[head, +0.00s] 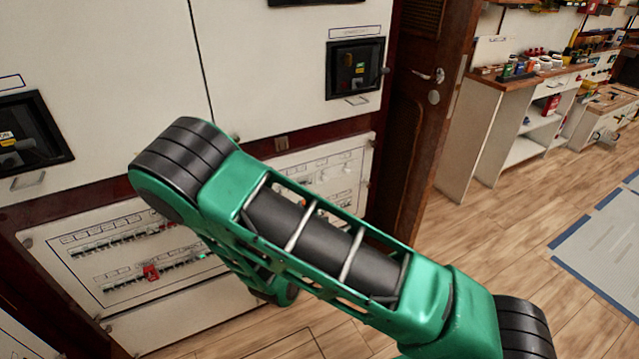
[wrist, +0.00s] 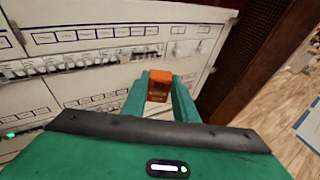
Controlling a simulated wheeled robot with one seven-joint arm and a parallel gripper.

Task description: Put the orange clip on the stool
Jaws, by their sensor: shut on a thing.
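The orange clip (wrist: 159,84) is a small box-like piece in the wrist view. My gripper (wrist: 160,95) has its two green fingers shut on the clip's sides, in front of the lower breaker panel. In the head view my green arm crosses the middle, and its far end reaches down by the panel; the fingers and the clip are hidden there. I do not see the stool in either view.
Breaker rows (head: 140,250) fill the lower cabinet, with a red piece (head: 151,272) on one row. A brown wooden door (head: 415,120) stands to the right of the cabinet. Workbenches (head: 520,100) stand far right. Open wooden floor (head: 480,240) lies right of my arm, with a grey mat (head: 610,245).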

